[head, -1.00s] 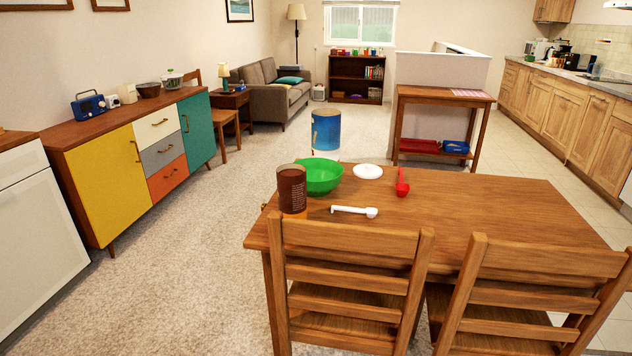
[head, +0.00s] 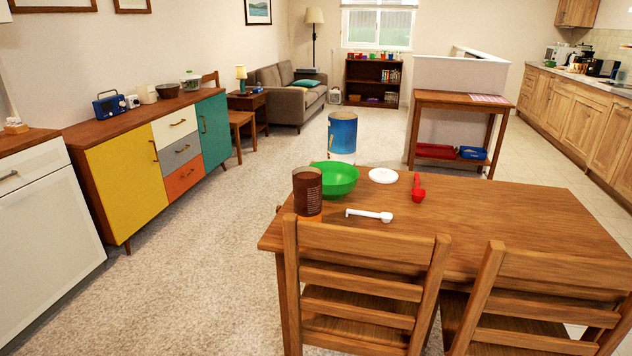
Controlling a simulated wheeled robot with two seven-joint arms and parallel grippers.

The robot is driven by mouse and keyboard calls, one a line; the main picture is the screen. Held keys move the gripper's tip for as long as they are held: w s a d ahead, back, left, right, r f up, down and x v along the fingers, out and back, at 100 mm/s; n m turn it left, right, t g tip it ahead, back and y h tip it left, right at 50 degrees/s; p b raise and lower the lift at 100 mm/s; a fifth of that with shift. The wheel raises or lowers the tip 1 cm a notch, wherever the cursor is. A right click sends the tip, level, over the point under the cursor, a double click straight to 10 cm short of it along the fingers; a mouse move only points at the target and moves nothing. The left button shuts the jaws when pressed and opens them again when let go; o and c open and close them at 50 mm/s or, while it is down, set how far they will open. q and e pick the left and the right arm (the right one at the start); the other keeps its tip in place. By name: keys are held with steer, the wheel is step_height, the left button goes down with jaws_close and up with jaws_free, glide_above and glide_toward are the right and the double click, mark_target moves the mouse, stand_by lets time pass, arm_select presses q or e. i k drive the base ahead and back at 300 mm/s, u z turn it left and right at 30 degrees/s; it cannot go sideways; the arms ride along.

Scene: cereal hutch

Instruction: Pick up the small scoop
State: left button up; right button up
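Two scoops lie on the wooden table. A white scoop (head: 370,215) lies near the table's close edge, behind the left chair's back, with its bowl end to the right. A red scoop (head: 417,188) lies farther back and to the right, its handle pointing away from me. I cannot tell for sure which is the small one. Neither gripper is in view. Both scoops appear to lie free.
A brown canister (head: 307,193), a green bowl (head: 338,180) and a white lid (head: 383,176) stand left of the red scoop. Two chairs (head: 365,262) block the table's near side. Open carpet (head: 190,270) lies left of the table. A blue drum (head: 342,133) stands beyond it.

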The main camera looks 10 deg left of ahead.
mark_target(369, 216)
steer(key=z, duration=0.05)
steer(key=k, duration=0.45)
steer(key=u, duration=0.7)
steer(key=i, duration=1.45)
steer(key=z, duration=0.15)
